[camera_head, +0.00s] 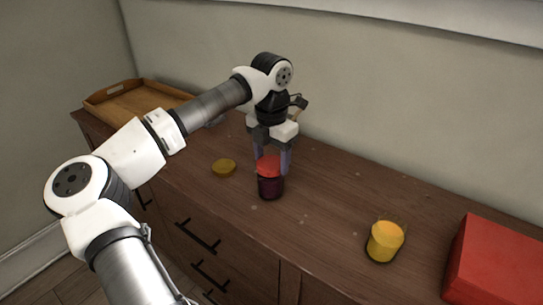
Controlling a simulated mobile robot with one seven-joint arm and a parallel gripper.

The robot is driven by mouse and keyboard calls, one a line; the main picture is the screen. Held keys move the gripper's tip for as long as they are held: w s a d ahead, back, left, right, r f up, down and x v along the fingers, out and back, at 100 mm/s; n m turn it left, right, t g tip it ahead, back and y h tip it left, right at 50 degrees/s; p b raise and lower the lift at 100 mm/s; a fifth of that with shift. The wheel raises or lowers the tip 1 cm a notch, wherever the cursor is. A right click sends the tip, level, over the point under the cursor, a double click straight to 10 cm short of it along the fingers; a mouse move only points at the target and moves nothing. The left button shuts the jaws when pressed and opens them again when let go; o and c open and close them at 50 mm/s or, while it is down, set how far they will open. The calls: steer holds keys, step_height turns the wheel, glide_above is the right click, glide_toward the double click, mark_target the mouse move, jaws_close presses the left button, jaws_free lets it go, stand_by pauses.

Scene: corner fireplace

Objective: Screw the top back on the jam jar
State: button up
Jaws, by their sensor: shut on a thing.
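The jam jar (270,187) stands upright on the brown wooden cabinet top, with dark purple contents. A red lid (268,165) sits at its mouth. My gripper (272,160) points straight down from above, and its fingers are shut on the red lid. Whether the lid is seated on the thread or only resting there, I cannot tell from this view. The far finger is partly hidden behind the lid and jar.
A yellow container (384,241) stands to the right, and a red box (495,262) is at the right edge. A wooden tray (113,87) is at the far left. The cabinet top (325,200) between jar and yellow container is clear.

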steer(key=shift+f+m, duration=0.1)
steer(key=shift+m, duration=1.4)
steer(key=shift+m, duration=1.5)
steer(key=shift+m+p, duration=0.35)
steer(key=shift+m, duration=1.15)
steer(key=shift+m, duration=1.4)
